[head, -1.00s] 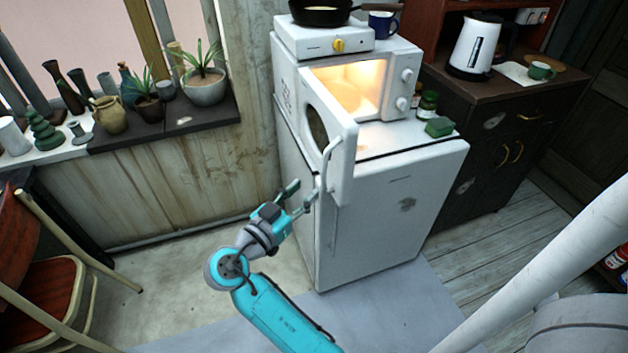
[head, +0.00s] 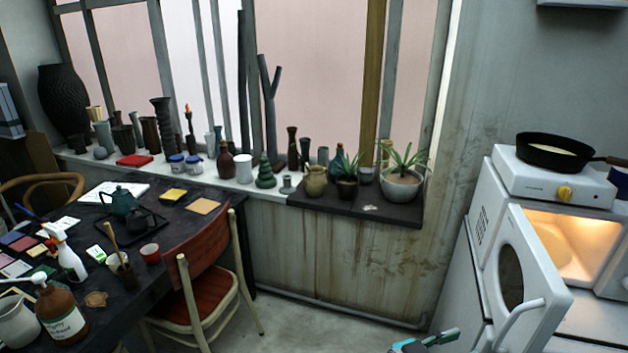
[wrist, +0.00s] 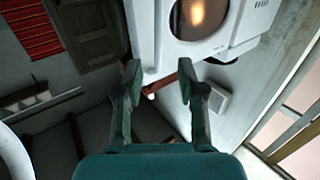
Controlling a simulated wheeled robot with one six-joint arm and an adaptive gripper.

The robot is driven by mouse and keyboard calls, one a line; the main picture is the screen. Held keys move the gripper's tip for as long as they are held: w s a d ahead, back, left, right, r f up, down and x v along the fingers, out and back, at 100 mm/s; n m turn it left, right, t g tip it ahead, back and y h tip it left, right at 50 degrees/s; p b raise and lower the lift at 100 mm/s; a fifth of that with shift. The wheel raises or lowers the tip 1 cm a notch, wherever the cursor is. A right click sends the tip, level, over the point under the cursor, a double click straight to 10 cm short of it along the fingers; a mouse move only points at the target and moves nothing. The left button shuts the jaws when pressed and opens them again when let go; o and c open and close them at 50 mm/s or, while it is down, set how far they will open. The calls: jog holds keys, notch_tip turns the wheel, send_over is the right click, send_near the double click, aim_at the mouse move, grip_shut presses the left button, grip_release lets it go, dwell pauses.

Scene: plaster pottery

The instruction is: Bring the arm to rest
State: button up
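My gripper (wrist: 159,82) is open in the wrist view, with its two teal fingers apart and nothing between them. In the head view only a small part of my gripper (head: 428,340) shows at the bottom edge, to the left of the white oven's door handle and apparently clear of it. The rest of my arm is out of the head view. The oven door (head: 545,290) stands open with a round dark window, and the oven inside (head: 590,240) glows warm. The white door with its round window (wrist: 200,18) also shows at the top of the wrist view.
A hotplate (head: 540,182) with a black pan (head: 560,150) sits on the oven. A red chair (head: 205,265) stands beside a cluttered dark table (head: 180,225) at left. Potted plants and vases line the windowsill (head: 385,212). Floor (head: 300,325) is clear between chair and oven.

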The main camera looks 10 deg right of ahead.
jog(key=s+a+f+n+t+y, duration=0.2)
jog(key=s+f+n+t+y, duration=0.25)
jog(key=f+n, duration=0.35)
jog(key=s+a+f+n+t+y, duration=0.1)
jog(key=s+f+n+t+y, duration=0.35)
jog(key=f, duration=0.65)
jog(key=s+a+f+n+y, duration=0.2)
jog(key=s+a+n+y, duration=0.4)
jog(key=s, duration=0.4)
jog(key=s+a+r+m+t+y, duration=0.1)
jog(key=s+a+r, duration=0.1)
jog(key=s+r, duration=0.3)
jog(key=s+a+r+m+t+y, duration=0.1)
jog(key=s+a+r+t, duration=0.1)
jog(key=s+r, duration=0.4)
jog(key=shift+s+a+y, duration=0.4)
jog(key=shift+s, duration=0.7)
